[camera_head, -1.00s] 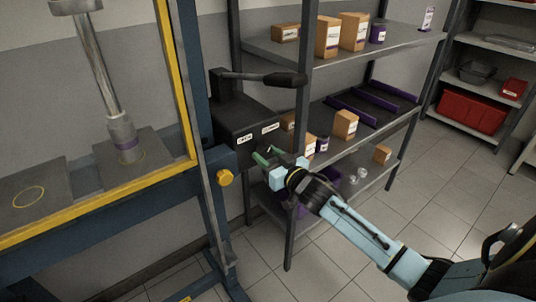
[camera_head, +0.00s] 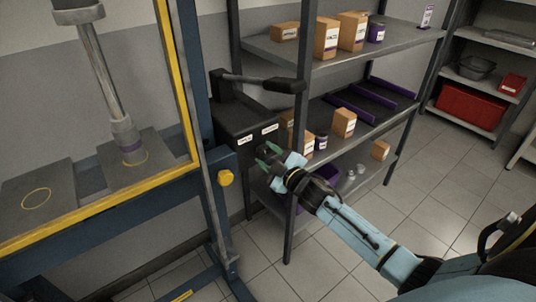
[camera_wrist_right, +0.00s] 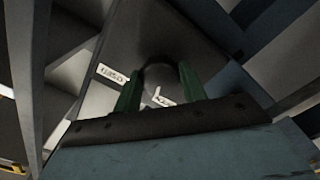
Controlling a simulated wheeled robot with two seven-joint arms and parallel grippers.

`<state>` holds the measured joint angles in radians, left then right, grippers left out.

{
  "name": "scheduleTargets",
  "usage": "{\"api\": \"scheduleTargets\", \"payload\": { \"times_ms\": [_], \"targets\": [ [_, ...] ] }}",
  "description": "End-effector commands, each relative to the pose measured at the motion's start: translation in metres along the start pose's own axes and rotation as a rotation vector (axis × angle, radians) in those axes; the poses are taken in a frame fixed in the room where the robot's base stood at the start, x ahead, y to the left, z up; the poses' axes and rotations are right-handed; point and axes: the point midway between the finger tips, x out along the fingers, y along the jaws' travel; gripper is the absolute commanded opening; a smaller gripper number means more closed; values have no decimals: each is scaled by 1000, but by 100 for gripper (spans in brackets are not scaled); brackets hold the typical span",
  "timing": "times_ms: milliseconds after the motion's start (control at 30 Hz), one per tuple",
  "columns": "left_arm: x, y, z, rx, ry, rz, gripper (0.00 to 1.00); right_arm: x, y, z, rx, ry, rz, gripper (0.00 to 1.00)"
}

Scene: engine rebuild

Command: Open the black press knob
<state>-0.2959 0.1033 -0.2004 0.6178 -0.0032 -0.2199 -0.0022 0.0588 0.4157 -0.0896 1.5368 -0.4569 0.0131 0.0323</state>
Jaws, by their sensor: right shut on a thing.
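The black press knob (camera_wrist_right: 158,75) is a dark round knob on the front of a dark box (camera_head: 240,117) beside the blue press frame. In the right wrist view it sits between the two green fingers of my right gripper (camera_wrist_right: 160,90), which is shut on it. In the head view my right gripper (camera_head: 267,156) reaches the box's front from the right, its fingers to either side of the small dark knob. Two white labels are on the box, one (camera_head: 245,139) left and one (camera_head: 270,128) right. My left gripper is not in view.
A black-handled lever (camera_head: 270,80) sticks out above the box. The blue and yellow press frame (camera_head: 110,215) stands at left, with a yellow knob (camera_head: 226,177) on its side. A grey shelf with boxes (camera_head: 343,123) stands close behind my right arm.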

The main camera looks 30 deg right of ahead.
Motion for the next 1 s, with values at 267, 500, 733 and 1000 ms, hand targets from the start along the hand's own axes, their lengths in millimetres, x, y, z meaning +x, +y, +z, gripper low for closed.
{"api": "scheduleTargets", "payload": {
  "times_ms": [267,500,733,1000],
  "targets": [
    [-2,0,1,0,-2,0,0,0,0,-1,-145,2,0,18],
    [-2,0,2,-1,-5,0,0,0,0,-1,-197,2,0,18],
    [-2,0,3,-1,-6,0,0,0,0,-1,-205,2,0,18],
    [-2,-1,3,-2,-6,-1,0,0,0,-1,-203,2,0,48]
  ]
}}
